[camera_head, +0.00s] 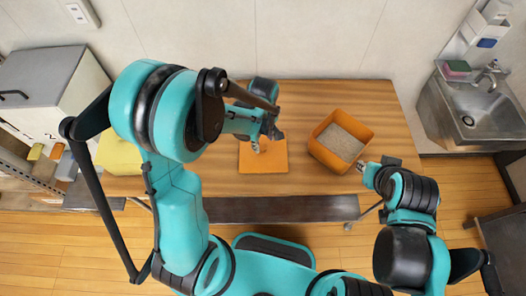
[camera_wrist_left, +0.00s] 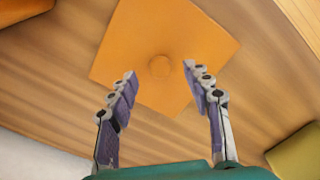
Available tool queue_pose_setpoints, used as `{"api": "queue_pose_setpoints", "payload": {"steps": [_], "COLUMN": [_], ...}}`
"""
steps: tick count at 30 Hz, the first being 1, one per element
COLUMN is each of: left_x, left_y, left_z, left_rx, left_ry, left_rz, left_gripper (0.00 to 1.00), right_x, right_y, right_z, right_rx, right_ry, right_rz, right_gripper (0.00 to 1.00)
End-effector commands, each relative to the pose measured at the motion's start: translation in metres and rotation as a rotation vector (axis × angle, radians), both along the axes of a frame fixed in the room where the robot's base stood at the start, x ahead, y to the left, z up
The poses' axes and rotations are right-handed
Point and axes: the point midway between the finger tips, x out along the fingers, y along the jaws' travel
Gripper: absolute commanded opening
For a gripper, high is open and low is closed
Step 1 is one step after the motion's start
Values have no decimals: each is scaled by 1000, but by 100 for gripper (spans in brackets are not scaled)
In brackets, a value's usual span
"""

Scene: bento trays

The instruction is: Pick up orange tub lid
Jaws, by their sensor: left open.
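The orange tub lid (camera_head: 276,163) is a flat square lying on the wooden table, partly hidden by my left gripper in the head view. In the left wrist view the lid (camera_wrist_left: 205,38) shows whole but for its near edge, with a small round knob (camera_wrist_left: 160,66) at its middle. My left gripper (camera_head: 258,146) is over the lid. In the left wrist view its fingers (camera_wrist_left: 160,74) are open and empty, one on each side of the lid's middle, pointing at the knob. My right gripper (camera_head: 363,167) is at the table's front right; its fingers are too small to read.
An orange tub (camera_head: 318,152) filled with grainy grey-brown stuff stands right of the lid. A yellow container (camera_head: 118,155) is at the table's left end, and also shows in the wrist view (camera_wrist_left: 298,155). Bare table (camera_head: 305,98) lies behind the tub. A sink (camera_head: 490,123) is at far right.

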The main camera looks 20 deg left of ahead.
Motion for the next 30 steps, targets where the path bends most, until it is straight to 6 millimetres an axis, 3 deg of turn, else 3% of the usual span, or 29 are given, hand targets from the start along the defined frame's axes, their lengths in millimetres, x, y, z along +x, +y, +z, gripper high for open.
{"api": "queue_pose_setpoints", "payload": {"steps": [1,5,13,14,19,30], "left_x": [1,0,0,0,0,0], "left_y": [2,1,1,1,1,1], "left_z": [-12,-26,-29,-29,-29,-24], "left_rx": [0,0,0,0,0,0], "left_ry": [0,0,-1,-1,-1,-1], "left_rz": [1,0,-1,-1,-1,-1], "left_gripper": [50,50,50,47,2,0], "right_x": [0,0,0,0,0,0], "right_y": [0,0,0,0,0,0], "right_z": [-6,-10,-10,-10,-10,-8], "right_rx": [0,0,0,0,0,0], "right_ry": [0,0,0,0,0,0], "right_rz": [0,0,0,0,0,0], "right_gripper": [26,26,26,26,26,26]}}
